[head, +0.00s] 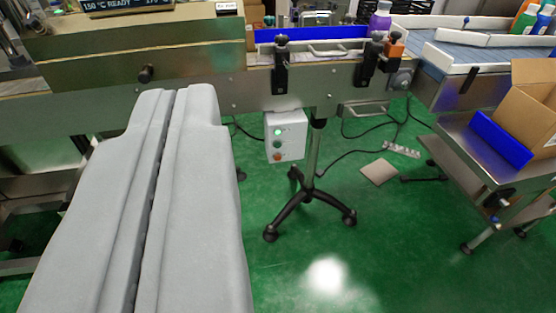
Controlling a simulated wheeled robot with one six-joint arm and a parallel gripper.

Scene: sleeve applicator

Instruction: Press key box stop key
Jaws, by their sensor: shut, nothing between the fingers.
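The key box (296,135) is a small white box hanging below the conveyor frame, right of my gripper in the head view. Its front has a small lit green spot at the top, a dark green key below it, and a red-orange key (278,157) at the bottom, which looks like the stop key. Any lettering is too small to read. My gripper (174,92) fills the left of the view, its two grey fingers side by side, shut and empty. The fingertips appear left of the box and apart from it. Nothing covers the box face.
The conveyor frame (215,95) with black clamps and a knob runs across above. A wheeled black stand (309,195) is just right of the box. Cables and a flat brown piece (380,171) lie on the green floor. A cart with a cardboard box (525,100) stands at right.

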